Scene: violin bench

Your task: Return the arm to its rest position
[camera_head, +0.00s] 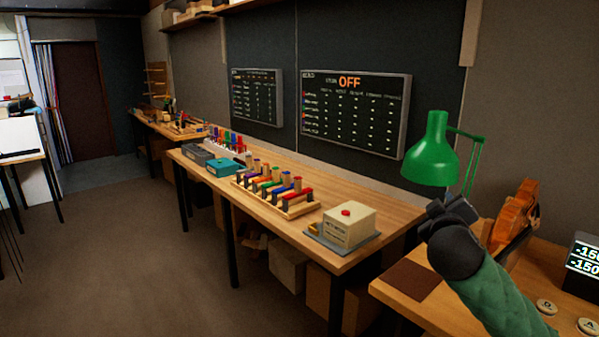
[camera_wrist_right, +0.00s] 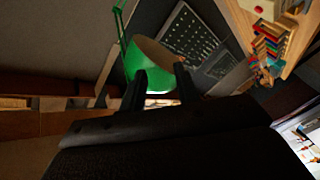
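My right gripper (camera_head: 443,208) is dark and raised at the right of the head view, at the end of my green-sleeved right arm. It is in front of the right bench, just below the green lamp (camera_head: 431,150) and left of the violin (camera_head: 514,212). In the right wrist view its two black fingers (camera_wrist_right: 160,88) stand apart with nothing seen held between them. The green lamp shade (camera_wrist_right: 150,62) shows beyond the fingers there. My left gripper is in neither view.
The long bench (camera_head: 395,211) carries a rack of coloured clamps (camera_head: 275,190), a teal box (camera_head: 225,167) and a cream box with a red button (camera_head: 350,223). The right bench (camera_head: 460,302) holds a brown mat (camera_head: 411,280) and a display (camera_head: 583,262). Open floor (camera_head: 120,250) lies left.

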